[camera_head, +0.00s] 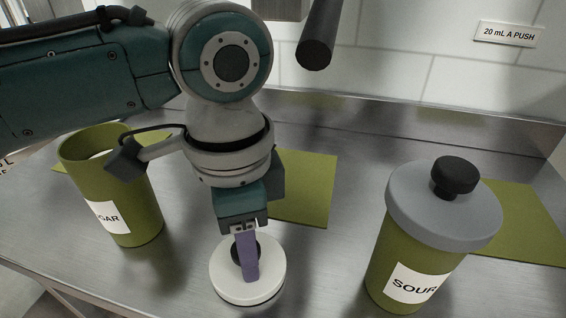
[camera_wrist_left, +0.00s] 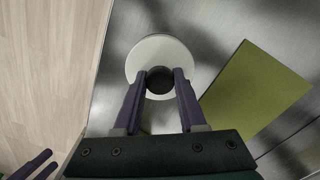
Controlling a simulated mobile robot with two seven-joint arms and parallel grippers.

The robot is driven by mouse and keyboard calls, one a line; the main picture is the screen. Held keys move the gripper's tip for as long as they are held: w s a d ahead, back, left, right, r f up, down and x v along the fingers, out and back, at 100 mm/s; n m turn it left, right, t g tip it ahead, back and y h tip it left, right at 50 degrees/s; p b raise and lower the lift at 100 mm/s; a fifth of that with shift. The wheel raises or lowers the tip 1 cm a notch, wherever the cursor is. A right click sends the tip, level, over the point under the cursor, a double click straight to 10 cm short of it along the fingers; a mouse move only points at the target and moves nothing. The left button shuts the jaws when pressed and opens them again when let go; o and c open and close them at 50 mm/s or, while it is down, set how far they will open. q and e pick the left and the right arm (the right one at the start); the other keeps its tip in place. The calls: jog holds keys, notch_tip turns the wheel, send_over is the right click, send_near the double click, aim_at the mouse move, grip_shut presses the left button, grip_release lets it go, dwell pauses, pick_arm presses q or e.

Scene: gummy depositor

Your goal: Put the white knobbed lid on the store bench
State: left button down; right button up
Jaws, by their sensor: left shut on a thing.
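The white knobbed lid (camera_head: 270,289) is a round white disc with a black knob, low over the steel bench near its front edge. My left gripper (camera_head: 247,262) comes down from above and is shut on the black knob. In the left wrist view both purple fingers (camera_wrist_left: 159,85) close on the knob's sides, with the white lid (camera_wrist_left: 160,46) around it. I cannot tell whether the lid touches the bench (camera_head: 180,285). My right gripper (camera_wrist_left: 50,160) shows at the lower left of the left wrist view, its two fingers apart and empty.
An open green SUGAR canister (camera_head: 130,195) stands left of the lid. A green SOUR canister (camera_head: 385,265) with a grey lid (camera_head: 420,205) stands to the right. A flat green mat (camera_head: 305,185) lies behind the gripper, and another lies at right (camera_head: 525,225). A dark cylinder (camera_head: 318,35) hangs above.

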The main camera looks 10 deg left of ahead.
pick_arm(q)
jog(key=shift+f, duration=0.1)
jog(key=shift+c, duration=2.4)
grip_release()
notch_tip(320, 180, up, 12)
jog(key=p, duration=0.2)
jog(key=s+d+f+n+t+h, duration=0.2)
jog(key=s+d+f+n+h, duration=0.2)
jog(key=s+f, duration=0.25)
jog(key=s+a+f+n+t+y, duration=0.1)
jog(key=s+a+f+n+y, duration=0.1)
jog(key=s+a+n, duration=0.4)
jog(key=s+a+y, duration=0.1)
jog(key=s+a, duration=0.2)
jog(key=a, duration=0.4)
jog(key=shift+t+y, duration=0.3)
jog(key=shift+y, duration=0.1)
jog(key=shift+f, duration=0.15)
